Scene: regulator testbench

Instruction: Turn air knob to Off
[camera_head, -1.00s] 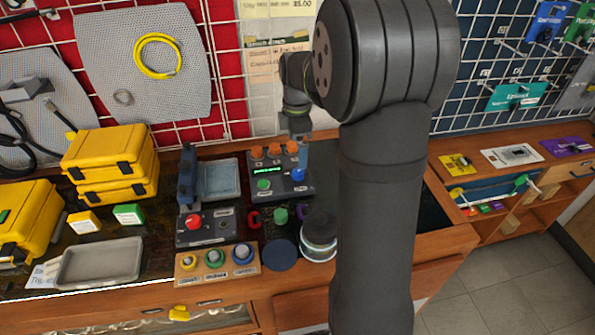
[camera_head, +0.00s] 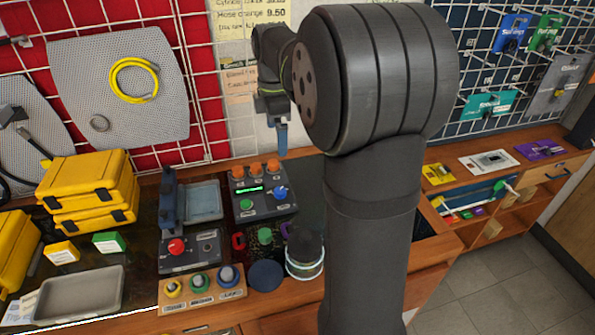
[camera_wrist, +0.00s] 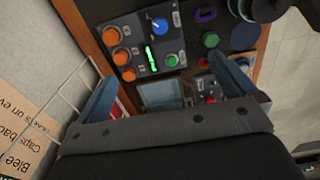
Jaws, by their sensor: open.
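The dark control panel (camera_head: 268,210) stands on the bench. It carries several orange knobs (camera_head: 254,168) along its back, a lit green display, a green button (camera_head: 246,204) and a blue knob (camera_head: 281,192). The blue knob also shows in the wrist view (camera_wrist: 160,25). A smaller grey box with a red knob (camera_head: 176,246) stands in front of it. I cannot read the labels, so I cannot tell which knob is the air knob. My gripper (camera_head: 282,140) is open and empty, raised above and behind the panel. In the wrist view its blue fingers (camera_wrist: 166,70) are spread, apart from the knobs.
A wooden block with several round buttons (camera_head: 202,290) and a dark round disc (camera_head: 266,275) are at the front. A glass-like jar (camera_head: 304,255) stands beside my arm. Yellow cases (camera_head: 92,185) and a grey tray (camera_head: 82,292) are at left. A wire grid wall rises behind.

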